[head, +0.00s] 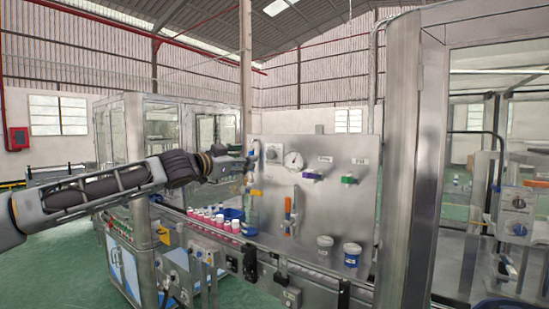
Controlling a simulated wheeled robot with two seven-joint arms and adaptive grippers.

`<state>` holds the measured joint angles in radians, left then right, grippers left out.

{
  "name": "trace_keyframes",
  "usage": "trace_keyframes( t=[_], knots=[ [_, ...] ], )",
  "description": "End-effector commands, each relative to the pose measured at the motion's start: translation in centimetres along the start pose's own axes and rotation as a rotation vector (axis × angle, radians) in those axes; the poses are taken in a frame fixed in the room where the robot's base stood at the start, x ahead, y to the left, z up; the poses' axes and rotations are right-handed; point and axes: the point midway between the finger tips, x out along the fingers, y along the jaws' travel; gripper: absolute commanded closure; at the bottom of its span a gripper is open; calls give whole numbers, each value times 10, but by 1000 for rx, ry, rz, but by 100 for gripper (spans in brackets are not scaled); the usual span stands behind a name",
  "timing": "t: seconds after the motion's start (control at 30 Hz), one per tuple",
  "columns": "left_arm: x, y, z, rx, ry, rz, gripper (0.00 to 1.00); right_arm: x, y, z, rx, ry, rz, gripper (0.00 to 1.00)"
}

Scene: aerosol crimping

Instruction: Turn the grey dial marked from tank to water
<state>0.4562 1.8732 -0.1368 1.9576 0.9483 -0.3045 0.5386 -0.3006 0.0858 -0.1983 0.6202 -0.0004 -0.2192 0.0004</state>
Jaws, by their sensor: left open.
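A steel panel (333,208) stands at the centre of the head view. A small grey dial (272,152) sits on a pale plate at its upper left, beside a round white gauge (294,160). The dial's markings are too small to read. My left arm reaches in from the left, and my left gripper (247,163) is open and empty just left of the dial. It appears apart from the dial, but the depth is hard to judge. My right gripper is not in view.
A purple valve (312,175) and a green valve (349,179) are right of the gauge. An orange handle (288,208) is below it. Pink-and-white containers (215,219) line the conveyor beneath my arm.

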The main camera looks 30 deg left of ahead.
Motion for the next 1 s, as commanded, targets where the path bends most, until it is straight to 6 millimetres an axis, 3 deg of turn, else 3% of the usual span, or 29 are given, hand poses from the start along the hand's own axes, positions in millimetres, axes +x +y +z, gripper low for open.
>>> trace_keyframes(
  t=[0.27, 0.6, 1.0],
  knots=[
    [0, 5, 4, -150, -18, 12, 46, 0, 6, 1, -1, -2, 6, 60],
    [0, 5, 6, -298, -28, 8, 46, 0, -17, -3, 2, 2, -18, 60],
    [0, 4, 6, -328, -28, 8, 46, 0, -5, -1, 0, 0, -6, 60]
  ],
)
